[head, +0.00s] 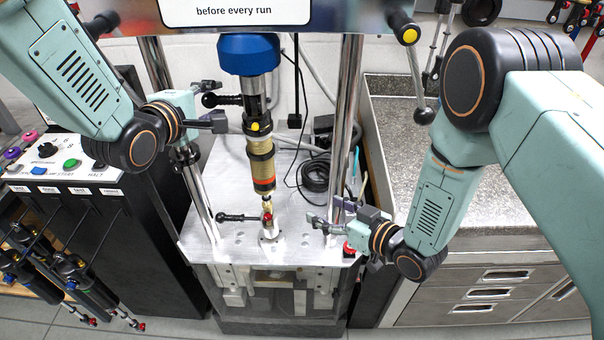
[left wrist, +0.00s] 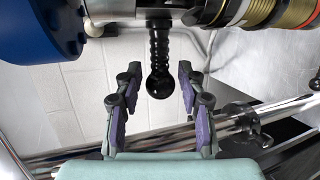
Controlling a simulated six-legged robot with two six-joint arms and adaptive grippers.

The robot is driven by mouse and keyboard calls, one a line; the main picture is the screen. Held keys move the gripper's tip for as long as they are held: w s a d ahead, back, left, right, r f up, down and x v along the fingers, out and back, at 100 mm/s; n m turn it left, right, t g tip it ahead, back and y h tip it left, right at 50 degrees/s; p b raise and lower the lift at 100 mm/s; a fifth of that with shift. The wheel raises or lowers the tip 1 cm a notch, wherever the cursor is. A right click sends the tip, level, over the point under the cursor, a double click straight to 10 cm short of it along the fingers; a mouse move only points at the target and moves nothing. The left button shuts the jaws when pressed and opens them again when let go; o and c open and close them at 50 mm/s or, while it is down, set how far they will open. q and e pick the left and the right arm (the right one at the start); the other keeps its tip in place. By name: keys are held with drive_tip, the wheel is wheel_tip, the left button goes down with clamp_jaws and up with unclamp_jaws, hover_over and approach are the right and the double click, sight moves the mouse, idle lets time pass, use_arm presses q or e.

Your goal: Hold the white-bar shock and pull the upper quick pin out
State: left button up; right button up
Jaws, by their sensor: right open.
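The shock (head: 262,165), tan-bodied with black rings and a yellow knob, stands upright in the dyno below the blue cylinder (head: 247,52). I cannot make out a white bar on it. The upper quick pin's black ball-ended handle (head: 222,100) sticks out left from the upper mount; it also shows in the left wrist view (left wrist: 158,62). My left gripper (head: 220,121) is open, its fingers (left wrist: 154,100) spread either side of the handle's ball end, with gaps visible. My right gripper (head: 318,222) is open and empty, low and right of the shock, apart from it.
A lower black pin handle (head: 240,217) points left at the shock's foot. Chrome columns (head: 346,120) flank the shock. A black cable coil (head: 316,174) lies behind on the metal plate (head: 215,240). A control panel (head: 62,160) and hanging shocks (head: 85,280) are at left.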

sight(270, 161)
use_arm(q)
drive_tip(key=shift+a, duration=0.1)
drive_tip(key=shift+s, duration=0.1)
use_arm(e)
drive_tip(key=w+a+r+n+y, duration=0.1)
drive_tip(key=w+a+r, duration=0.1)
drive_tip(key=a, duration=0.2)
drive_tip(key=w+a+r+n+y, duration=0.1)
drive_tip(key=w+a+r+y, duration=0.1)
drive_tip(key=w+a+r, duration=0.1)
drive_tip(key=w+a+r+n+y, duration=0.2)
drive_tip(key=a+r, duration=0.1)
drive_tip(key=a, duration=0.2)
drive_tip(key=shift+w+a+g, duration=0.15)
drive_tip(key=shift+a+g, duration=0.1)
drive_tip(key=shift+g, duration=0.05)
drive_tip(key=shift+w+a, duration=0.4)
drive_tip(key=shift+a, duration=0.1)
drive_tip(key=shift+w+a, duration=0.2)
drive_tip(key=shift+w, duration=0.05)
use_arm(q)
drive_tip(key=shift+w, duration=0.2)
use_arm(e)
drive_tip(key=shift+w+a+f, duration=0.1)
use_arm(q)
drive_tip(key=shift+s, duration=0.1)
use_arm(e)
drive_tip(key=shift+c, duration=0.4)
